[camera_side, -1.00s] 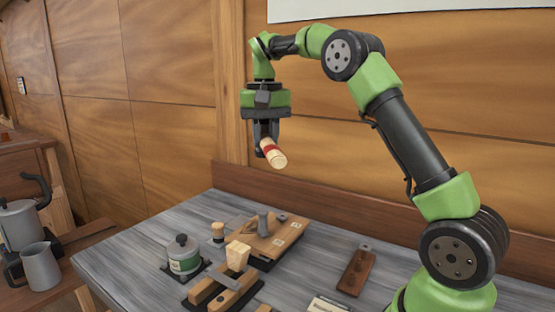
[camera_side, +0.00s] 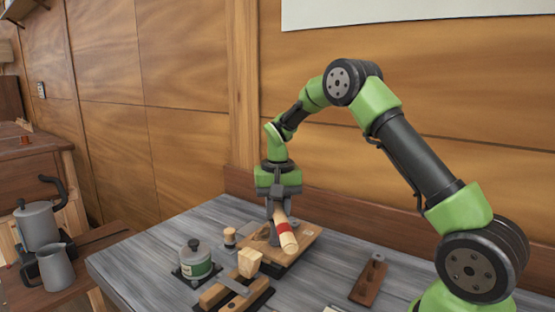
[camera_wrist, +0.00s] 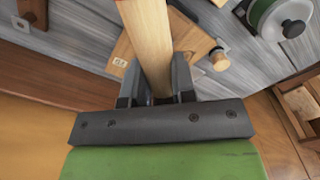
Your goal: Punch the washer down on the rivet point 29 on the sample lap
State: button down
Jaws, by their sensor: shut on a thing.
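My gripper (camera_side: 278,207) points down over the wooden board (camera_side: 305,243), which looks like the sample lap. It is shut on a pale wooden round tool with a red band (camera_side: 288,240), tilted, its banded end toward the side camera. In the wrist view, the tool (camera_wrist: 150,45) runs up from between the fingers (camera_wrist: 157,88) and off the top edge. A grey metal piece (camera_side: 261,233) is beside the tool on the board, partly hidden. I cannot make out the washer or rivet point 29, nor whether the tool touches the board.
A brown rack (camera_side: 369,281) lies to the right. Bare grey bench (camera_side: 333,262) lies between board and rack.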

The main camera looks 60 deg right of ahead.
notch_tip(320, 180, up, 12)
jog(key=shift+a+r, duration=0.1)
dwell(0.4)
jog(key=f, duration=1.3)
jog(key=shift+s+a, duration=0.1)
jog(key=shift+s, duration=0.25)
notch_tip(320, 180, up, 13)
jog(key=shift+w, duration=0.3)
